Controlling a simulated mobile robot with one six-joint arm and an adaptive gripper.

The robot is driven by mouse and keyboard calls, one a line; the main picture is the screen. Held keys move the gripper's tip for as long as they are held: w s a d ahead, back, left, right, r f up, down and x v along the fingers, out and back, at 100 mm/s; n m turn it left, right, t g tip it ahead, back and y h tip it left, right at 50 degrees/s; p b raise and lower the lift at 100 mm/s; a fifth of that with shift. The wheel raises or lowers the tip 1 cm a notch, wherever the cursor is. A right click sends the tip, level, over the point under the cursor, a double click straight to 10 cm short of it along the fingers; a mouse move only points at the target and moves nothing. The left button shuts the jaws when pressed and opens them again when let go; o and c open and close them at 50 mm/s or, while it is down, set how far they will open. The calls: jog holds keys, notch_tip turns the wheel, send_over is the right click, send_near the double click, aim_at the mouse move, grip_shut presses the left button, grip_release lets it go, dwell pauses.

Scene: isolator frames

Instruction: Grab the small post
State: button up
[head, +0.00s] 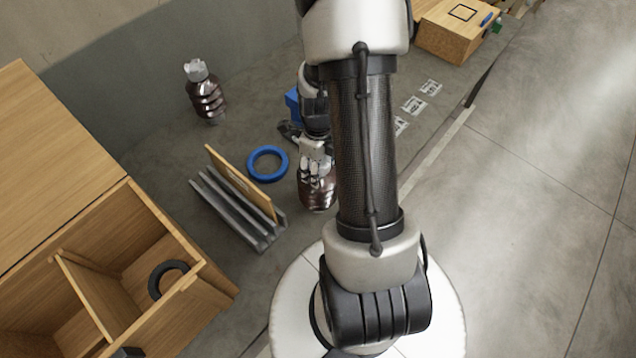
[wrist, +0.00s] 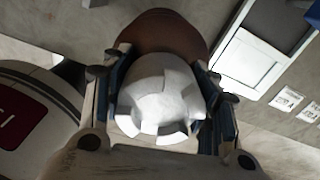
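A dark brown ribbed post with a pale metal cap (head: 317,196) is below my gripper (head: 316,158) in the head view, partly hidden by the gripper. In the wrist view the pale cap (wrist: 160,95) fills the space between the two fingers of my gripper (wrist: 163,100), with the brown body (wrist: 165,30) behind it. The fingers lie against both sides of the cap and look shut on it. I cannot tell whether the post touches the table. Another brown ribbed post (head: 208,100) with a metal cap stands at the back left, apart from my gripper.
A blue ring (head: 267,149) lies left of the held post. A grey slotted rack (head: 228,208) with a wooden board (head: 240,182) stands nearby. A wooden compartment box (head: 128,200) holding a black ring (head: 165,269) is at the left. A wooden box (head: 445,40) is at the back right.

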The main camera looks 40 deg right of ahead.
grip_shut()
dwell(0.5)
jog(key=shift+w, duration=0.1)
